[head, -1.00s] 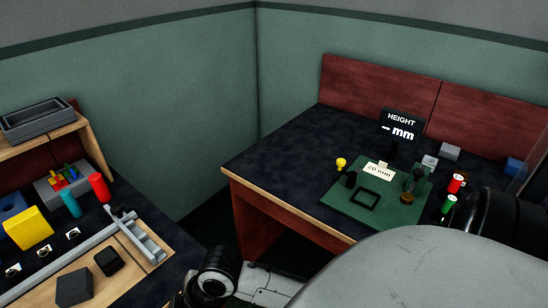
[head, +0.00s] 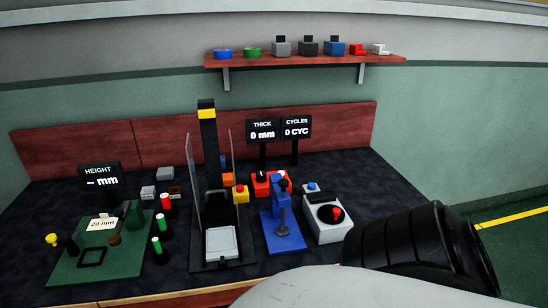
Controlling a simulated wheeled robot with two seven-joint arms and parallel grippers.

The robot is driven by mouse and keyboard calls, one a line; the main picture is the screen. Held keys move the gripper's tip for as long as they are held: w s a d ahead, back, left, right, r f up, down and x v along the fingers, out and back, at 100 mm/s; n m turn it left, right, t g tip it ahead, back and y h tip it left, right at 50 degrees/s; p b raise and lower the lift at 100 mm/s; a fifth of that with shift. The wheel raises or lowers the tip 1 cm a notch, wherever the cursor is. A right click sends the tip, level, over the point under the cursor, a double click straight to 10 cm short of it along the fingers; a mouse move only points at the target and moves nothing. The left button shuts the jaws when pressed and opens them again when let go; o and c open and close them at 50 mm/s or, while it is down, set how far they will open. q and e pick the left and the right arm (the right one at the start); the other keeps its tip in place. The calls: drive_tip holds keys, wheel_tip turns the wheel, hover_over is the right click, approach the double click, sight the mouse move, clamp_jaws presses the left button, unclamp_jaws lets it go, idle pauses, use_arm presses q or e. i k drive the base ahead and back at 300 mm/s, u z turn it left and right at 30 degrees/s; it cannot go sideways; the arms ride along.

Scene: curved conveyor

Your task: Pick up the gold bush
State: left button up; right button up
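A small brownish-gold round piece (head: 115,239) sits on the green plate (head: 70,272) of the height station, at the lower left in the head view. It looks like the gold bush, but it is too small to be sure. A small yellow knob-like piece (head: 51,240) stands at the plate's left edge. Neither of my grippers shows in this view. Only a pale arm link of mine and a black joint fill the lower right, and no fingers are visible.
A label reading 20 mm (head: 102,223) stands on the plate. Red and green cylinders (head: 164,226) stand beside it. A tall black press (head: 208,140) with clear side panels, a blue fixture (head: 284,238) and a grey control box (head: 327,218) follow rightward. A wall shelf (head: 300,59) holds several pieces.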

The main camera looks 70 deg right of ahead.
sight(175, 193)
drive_tip(key=z, duration=0.3)
drive_tip(key=k, duration=0.4)
drive_tip(key=z, duration=0.1)
drive_tip(key=i, duration=0.75)
drive_tip(key=z, duration=0.25)
